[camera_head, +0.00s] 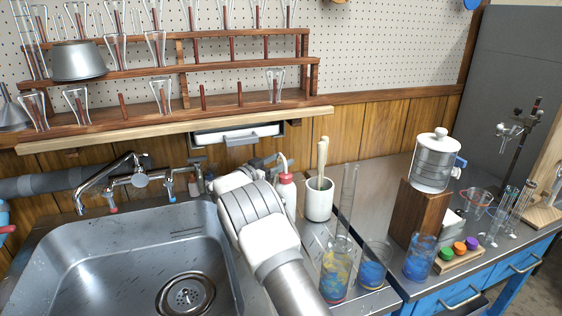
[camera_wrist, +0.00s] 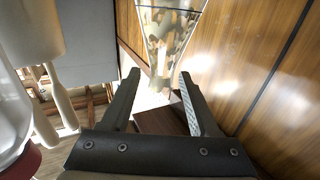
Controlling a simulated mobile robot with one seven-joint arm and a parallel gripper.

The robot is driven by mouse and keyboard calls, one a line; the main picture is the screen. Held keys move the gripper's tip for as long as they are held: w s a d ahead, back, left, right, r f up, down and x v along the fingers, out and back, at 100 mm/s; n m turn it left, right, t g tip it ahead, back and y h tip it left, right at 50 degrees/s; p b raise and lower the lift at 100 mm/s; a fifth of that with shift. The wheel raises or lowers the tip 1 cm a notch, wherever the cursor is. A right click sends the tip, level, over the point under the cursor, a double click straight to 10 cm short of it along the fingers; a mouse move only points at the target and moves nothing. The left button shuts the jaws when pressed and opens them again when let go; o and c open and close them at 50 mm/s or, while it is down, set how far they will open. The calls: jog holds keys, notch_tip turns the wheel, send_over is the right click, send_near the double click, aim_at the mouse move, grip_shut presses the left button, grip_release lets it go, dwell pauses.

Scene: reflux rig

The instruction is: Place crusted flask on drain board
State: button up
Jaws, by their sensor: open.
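In the wrist view, a clear conical flask (camera_wrist: 168,30) with brown and pale crust inside is ahead of my gripper (camera_wrist: 157,82). Its narrow end points between the open fingers, which hold nothing. I cannot make out this flask in the head view. My gripper (camera_head: 268,162) is near the wall there, mostly hidden by my own wrist. The wooden drain board (camera_head: 190,121) is on the wall above the sink. It has several upright pegs, some with upturned glassware and some bare.
A red-collared wash bottle (camera_head: 286,194) and white mug (camera_head: 319,202) with a pestle stand close to my gripper's right. Glass vessels (camera_head: 336,272) with blue and yellow contents stand farther front. The sink (camera_head: 120,255) and faucet (camera_head: 95,187) are left.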

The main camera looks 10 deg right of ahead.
jog(key=p+v, duration=0.2)
jog(key=v, duration=0.9)
jog(key=shift+a, duration=0.25)
jog(key=shift+s, duration=0.15)
